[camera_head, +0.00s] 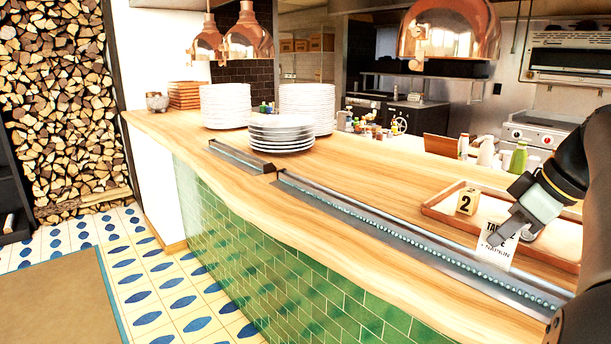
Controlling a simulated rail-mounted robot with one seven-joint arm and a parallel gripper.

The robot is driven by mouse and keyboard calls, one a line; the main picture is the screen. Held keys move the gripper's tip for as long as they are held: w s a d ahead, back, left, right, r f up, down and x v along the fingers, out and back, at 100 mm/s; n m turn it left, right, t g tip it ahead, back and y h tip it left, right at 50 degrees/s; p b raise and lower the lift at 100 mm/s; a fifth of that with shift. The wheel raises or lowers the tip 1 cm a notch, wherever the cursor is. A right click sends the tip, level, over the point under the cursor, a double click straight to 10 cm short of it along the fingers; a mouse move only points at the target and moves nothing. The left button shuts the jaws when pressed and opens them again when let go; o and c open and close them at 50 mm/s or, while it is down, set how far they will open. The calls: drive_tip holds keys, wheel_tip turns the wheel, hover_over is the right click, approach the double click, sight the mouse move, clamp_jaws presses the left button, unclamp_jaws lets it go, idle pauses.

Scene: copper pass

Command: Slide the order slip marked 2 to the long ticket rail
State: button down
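A white order slip (497,252) stands upright at the right part of the long ticket rail (400,238). Its lower edge is at or just behind the rail; I cannot tell whether it sits in it. Its print reads partly as "TA…" and "NAPKIN"; the middle, where a number could be, is hidden by my gripper (511,236). My gripper reaches in from the right, with a grey finger across the slip's face. Whether the fingers are closed on the slip is not clear. A small tan marker (466,203) with a black 2 stands on the wooden tray (437,207) behind.
A shorter metal rail (240,158) lies further left on the counter, with a small gap between the two. Stacked white plates (281,134) stand behind it. Copper lamps (449,30) hang above. The wooden counter behind the long rail's left half (370,180) is clear.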

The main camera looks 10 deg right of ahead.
drive_tip(key=shift+s+d, duration=0.1)
drive_tip(key=shift+s, duration=0.05)
drive_tip(key=shift+s+d, duration=0.55)
drive_tip(key=shift+s, duration=0.4)
drive_tip(key=shift+s+d, duration=0.6)
drive_tip(key=shift+s, duration=0.4)
drive_tip(key=shift+s+d, duration=0.55)
drive_tip(key=shift+s, duration=0.4)
drive_tip(key=shift+s+d+p, duration=0.1)
drive_tip(key=shift+s+d, duration=0.35)
drive_tip(key=shift+s, duration=0.3)
drive_tip(key=shift+s+d+p, duration=0.1)
drive_tip(key=shift+s+d, duration=0.3)
drive_tip(key=shift+s, duration=0.3)
drive_tip(key=shift+s+d+p, duration=0.1)
drive_tip(key=shift+s+d, duration=0.35)
drive_tip(key=shift+s, duration=0.3)
drive_tip(key=c, duration=1)
unclamp_jaws()
